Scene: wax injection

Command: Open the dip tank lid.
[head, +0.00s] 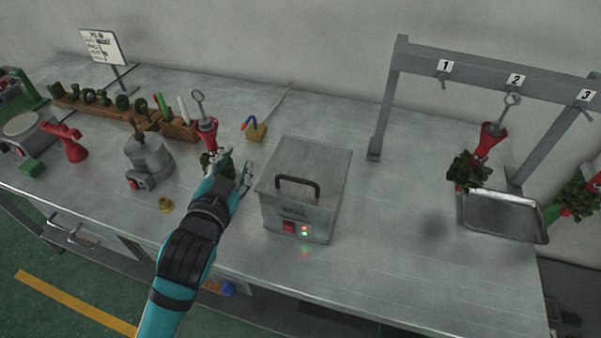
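The dip tank (290,210) is a grey metal box on the bench with a red switch and lit indicators on its front. Its flat lid (325,160) is shut on top and carries a dark arched handle (298,183). My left gripper (238,166) is just left of the tank, apart from the handle. Its fingers are spread with a gap between them, and I see nothing held. My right gripper is not in view.
A red cup with a hook (208,125) and green wax tree is just behind my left gripper. A grey pot (149,162) stands left. A numbered rack (480,75) with hanging trees and a metal tray (503,217) is right. The bench right of the tank is clear.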

